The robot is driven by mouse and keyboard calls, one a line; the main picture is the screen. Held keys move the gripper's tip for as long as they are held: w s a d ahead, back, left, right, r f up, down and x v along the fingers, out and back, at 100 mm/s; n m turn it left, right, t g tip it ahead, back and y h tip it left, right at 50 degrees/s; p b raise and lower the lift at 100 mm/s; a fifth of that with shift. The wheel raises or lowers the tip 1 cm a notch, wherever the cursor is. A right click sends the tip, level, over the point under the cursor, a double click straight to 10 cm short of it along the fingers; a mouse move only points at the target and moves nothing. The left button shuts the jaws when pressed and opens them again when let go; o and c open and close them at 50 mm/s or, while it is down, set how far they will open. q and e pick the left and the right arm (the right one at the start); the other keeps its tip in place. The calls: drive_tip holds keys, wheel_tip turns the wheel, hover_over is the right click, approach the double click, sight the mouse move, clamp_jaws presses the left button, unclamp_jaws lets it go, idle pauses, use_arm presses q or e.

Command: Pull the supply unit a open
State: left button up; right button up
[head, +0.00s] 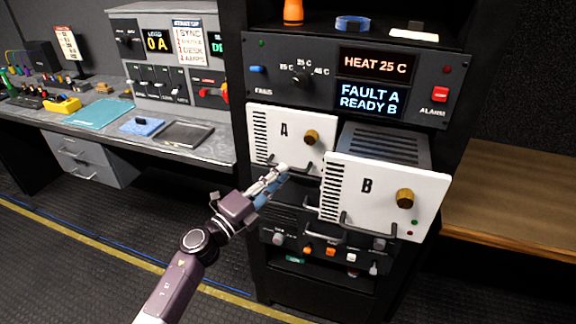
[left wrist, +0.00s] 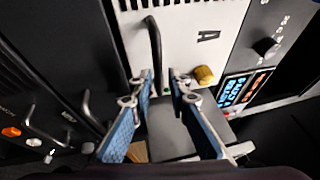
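Supply unit A (head: 291,137) is a white front panel with a black letter A, vent slots, a brass knob (head: 312,138) and a dark handle along its lower edge. It sits at the left of the rack, much farther in than unit B. The left wrist view shows its panel (left wrist: 198,22) turned sideways, with the handle (left wrist: 155,45) just ahead of the fingertips. My left gripper (head: 274,180) is at the lower edge of unit A; its fingers (left wrist: 162,85) are apart and nothing is held. Contact with the handle is unclear. My right gripper is out of view.
Unit B (head: 385,190) stands out from the rack just right of my left gripper, its grey top (head: 385,145) showing. Above is a control panel reading FAULT A, READY B (head: 369,100). A wooden counter (head: 515,200) is at right, a desk (head: 205,145) at left. The floor in front is clear.

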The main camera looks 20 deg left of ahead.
use_arm(q)
drive_tip(key=shift+x, duration=1.95)
drive_tip(key=shift+f, duration=0.15)
clamp_jaws()
